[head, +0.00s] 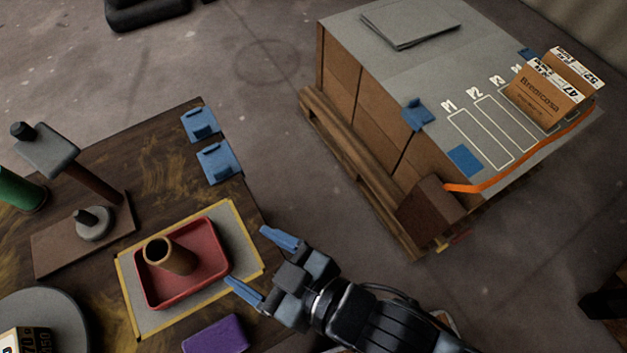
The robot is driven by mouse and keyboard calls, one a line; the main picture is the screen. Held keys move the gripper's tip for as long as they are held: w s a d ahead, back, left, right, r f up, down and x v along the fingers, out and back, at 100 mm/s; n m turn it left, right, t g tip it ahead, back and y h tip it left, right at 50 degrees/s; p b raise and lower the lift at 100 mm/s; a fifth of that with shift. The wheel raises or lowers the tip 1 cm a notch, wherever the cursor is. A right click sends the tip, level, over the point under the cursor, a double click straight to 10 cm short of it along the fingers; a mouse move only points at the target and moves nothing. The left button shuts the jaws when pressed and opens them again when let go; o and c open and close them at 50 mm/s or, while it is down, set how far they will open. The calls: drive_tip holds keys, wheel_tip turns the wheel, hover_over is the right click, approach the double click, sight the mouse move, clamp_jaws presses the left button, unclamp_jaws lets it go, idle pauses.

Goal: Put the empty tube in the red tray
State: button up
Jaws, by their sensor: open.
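The empty tube (169,256) is a short brown cardboard cylinder with an open, hollow top. In the head view it stands inside the red tray (218,269), towards the tray's left side, leaning slightly. The tray rests on a grey mat with a yellow border (243,224) on the dark wooden table. My gripper (246,262) is open, with its blue fingertips spread and nothing between them. It is just right of the tray, apart from the tube.
A press-like stand (83,178) is at the table's left. A purple block (216,335) lies near the front, and blue clips (218,161) sit on the back edge. Across a floor gap is a pallet of boxes (380,110) with brown cartons (545,95) on top.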

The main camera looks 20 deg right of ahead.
drive_tip(key=s+d+r+m+t+h, duration=0.1)
drive_tip(key=s+d+m+t+h, duration=0.15)
drive_tip(key=d, duration=0.65)
drive_tip(key=s+d+r+m+t+h, duration=0.15)
drive_tip(key=s+d, duration=0.25)
drive_tip(key=d, duration=0.4)
drive_tip(key=s+d+r+m+h, duration=0.4)
drive_tip(key=s+d+r+h, duration=0.1)
drive_tip(key=s, duration=0.4)
drive_tip(key=d+r, duration=0.1)
drive_tip(key=d, duration=0.1)
drive_tip(key=shift+d+r+t, duration=0.3)
drive_tip(key=shift+d+r, duration=0.05)
